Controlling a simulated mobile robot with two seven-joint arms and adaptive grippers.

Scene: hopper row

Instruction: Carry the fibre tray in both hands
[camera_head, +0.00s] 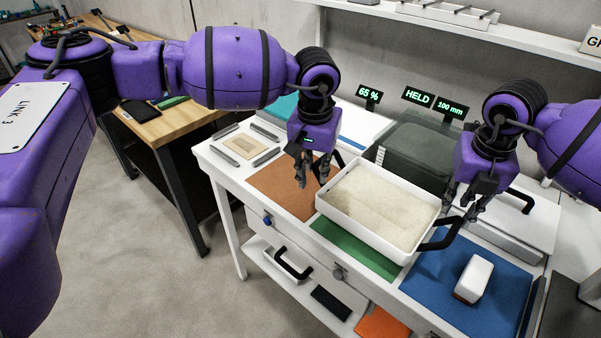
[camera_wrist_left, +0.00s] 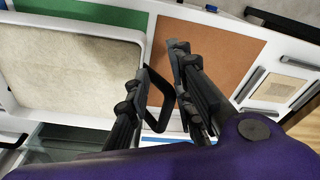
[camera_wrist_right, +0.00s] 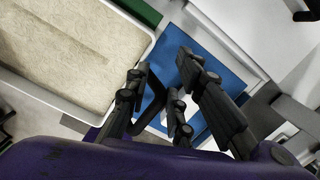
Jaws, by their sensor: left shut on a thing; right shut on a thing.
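The fibre tray (camera_head: 376,209) is a white rectangular tray with beige fibre in it and a black handle at each end. It sits over the green and brown mats in the head view. My left gripper (camera_head: 318,182) is at its left end; in the left wrist view the fingers (camera_wrist_left: 163,62) are around the left black handle (camera_wrist_left: 158,105). My right gripper (camera_head: 470,210) is at its right end; in the right wrist view its fingers (camera_wrist_right: 160,75) are at the right black handle (camera_wrist_right: 152,103). The tray looks about level. Whether it touches the bench is unclear.
The white bench carries a brown mat (camera_head: 272,186), a green mat (camera_head: 350,248) and a blue mat (camera_head: 505,297) with a white block-like brush (camera_head: 474,278). A dark grey machine (camera_head: 414,150) stands behind, under signs reading 65 %, HELD and 100 mm. A shelf (camera_head: 470,31) hangs above.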

